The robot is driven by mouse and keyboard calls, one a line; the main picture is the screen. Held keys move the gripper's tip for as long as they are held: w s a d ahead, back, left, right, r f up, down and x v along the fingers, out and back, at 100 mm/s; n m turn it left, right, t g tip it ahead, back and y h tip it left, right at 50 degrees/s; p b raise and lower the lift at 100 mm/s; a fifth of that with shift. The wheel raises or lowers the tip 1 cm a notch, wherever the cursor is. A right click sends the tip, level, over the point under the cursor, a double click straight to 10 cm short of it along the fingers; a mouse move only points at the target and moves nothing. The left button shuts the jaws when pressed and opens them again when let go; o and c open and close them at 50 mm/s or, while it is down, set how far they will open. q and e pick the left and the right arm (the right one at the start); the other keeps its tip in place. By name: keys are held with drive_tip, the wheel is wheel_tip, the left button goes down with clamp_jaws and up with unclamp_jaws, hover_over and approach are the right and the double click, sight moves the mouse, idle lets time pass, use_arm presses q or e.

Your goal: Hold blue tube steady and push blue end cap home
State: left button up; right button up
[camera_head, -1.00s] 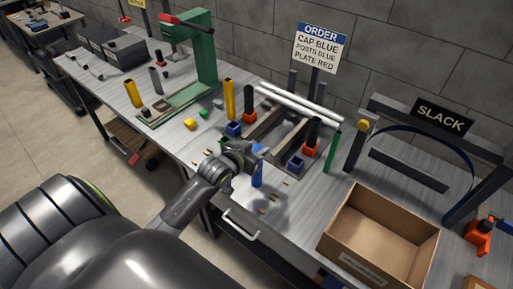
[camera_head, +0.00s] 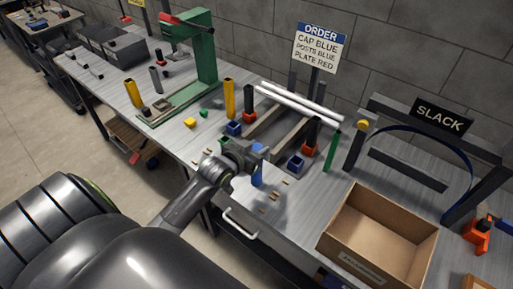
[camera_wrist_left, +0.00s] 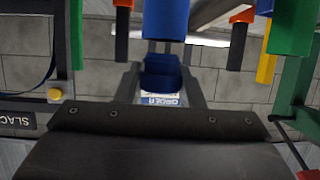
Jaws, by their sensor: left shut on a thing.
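My left gripper (camera_head: 254,157) is above the front part of the bench. Its fingers are shut on a small blue piece, which looks like the blue end cap (camera_head: 259,147). In the left wrist view, which looks upside down, this piece (camera_wrist_left: 160,72) sits between the two dark fingers. The blue tube (camera_head: 257,178) shows below the gripper in the head view, and at the top of the left wrist view (camera_wrist_left: 166,18). A gap shows between tube and cap in the wrist view. The tube's lower end is hard to make out. My right gripper is not in view.
An open cardboard box (camera_head: 381,238) stands at the front right. Behind the gripper are a yellow post (camera_head: 248,101), a dark post in an orange base (camera_head: 312,133) and a green post (camera_head: 332,151). A green press (camera_head: 203,55) stands at the back left. Small pegs lie near the front edge.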

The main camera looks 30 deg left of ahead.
use_arm(q)
drive_tip(key=shift+p, duration=0.3)
drive_tip(key=shift+f+b, duration=0.55)
drive_tip(key=shift+f, duration=0.3)
drive_tip(key=o, duration=1)
drive_tip(key=b+v, duration=0.1)
drive_tip(key=v, duration=1.6)
drive_tip(key=shift+s+r, duration=0.15)
